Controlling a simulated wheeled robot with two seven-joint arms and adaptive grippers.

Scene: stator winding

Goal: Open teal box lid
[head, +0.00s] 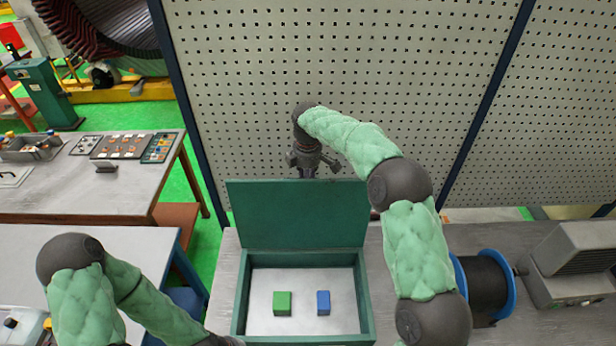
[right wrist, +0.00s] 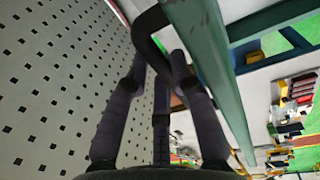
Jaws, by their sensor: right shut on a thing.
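The teal box (head: 241,300) stands on the grey table at the bottom centre of the head view. Its lid (head: 298,215) is raised, standing up along the back edge, and the inside is exposed. A green block (head: 282,303) and a blue block (head: 323,302) are inside on the pale floor, apart from each other. My right gripper (head: 308,168) is at the lid's top edge. In the right wrist view its fingers (right wrist: 163,68) are shut on a dark handle (right wrist: 148,24) beside the green lid edge (right wrist: 205,60). My left gripper is out of view; only its arm shows at lower left.
A perforated panel wall (head: 420,60) rises close behind the lid and my right gripper. A blue-rimmed black spool (head: 484,285) and a grey machine (head: 575,265) stand to the right. A table with parts (head: 95,190) is at the left.

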